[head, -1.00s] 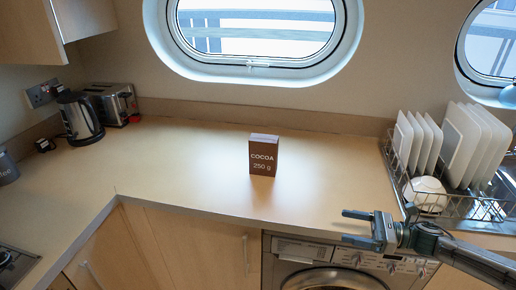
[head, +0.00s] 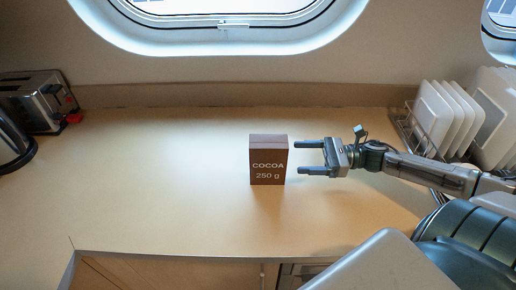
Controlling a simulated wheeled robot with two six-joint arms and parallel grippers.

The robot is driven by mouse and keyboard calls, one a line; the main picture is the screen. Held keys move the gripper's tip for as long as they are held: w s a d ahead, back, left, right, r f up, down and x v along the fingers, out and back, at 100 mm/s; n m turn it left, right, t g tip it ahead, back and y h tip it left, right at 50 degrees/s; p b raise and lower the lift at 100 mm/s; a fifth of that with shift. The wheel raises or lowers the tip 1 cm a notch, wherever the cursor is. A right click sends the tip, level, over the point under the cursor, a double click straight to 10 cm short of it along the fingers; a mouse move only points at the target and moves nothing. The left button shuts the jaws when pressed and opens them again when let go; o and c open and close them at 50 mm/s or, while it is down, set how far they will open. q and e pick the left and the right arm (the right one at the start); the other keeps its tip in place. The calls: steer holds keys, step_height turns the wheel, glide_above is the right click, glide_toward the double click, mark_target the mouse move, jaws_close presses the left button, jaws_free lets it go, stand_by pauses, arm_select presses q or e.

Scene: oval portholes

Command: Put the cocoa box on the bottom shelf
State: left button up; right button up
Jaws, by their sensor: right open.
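The cocoa box (head: 268,160) is brown with white lettering, "COCOA 250 g". It stands upright on the wooden counter in the middle of the head view. My right gripper (head: 302,158) comes in from the right with its two fingers spread and pointing left at the box. The fingertips are just to the right of the box, with a small gap in the picture. The gripper is open and holds nothing. No shelf shows in the head view. My left gripper is not in view.
A dish rack (head: 420,140) with white plates stands to the right, close to my right arm. A toaster (head: 45,102) and a dark kettle (head: 12,142) stand at the left. The counter (head: 160,175) is clear around the box. A porthole window (head: 225,25) is above.

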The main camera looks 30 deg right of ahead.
mark_target(268, 155)
steer(key=b+x, duration=0.1)
steer(key=x, duration=0.3)
steer(key=shift+a, duration=0.15)
steer(key=shift+w+a, duration=0.3)
steer(key=shift+a, duration=0.05)
steer(key=shift+w+r+p+x, duration=0.15)
steer(key=shift+p+x, duration=0.25)
steer(key=shift+x, duration=0.7)
steer(key=shift+w+r+p+x, duration=0.1)
steer(key=shift+p+x, duration=0.3)
steer(key=shift+x, duration=0.65)
steer(key=shift+w+a+f, duration=0.15)
steer(key=shift+a, duration=0.1)
steer(key=c, duration=1.2)
steer(key=shift+c, duration=0.2)
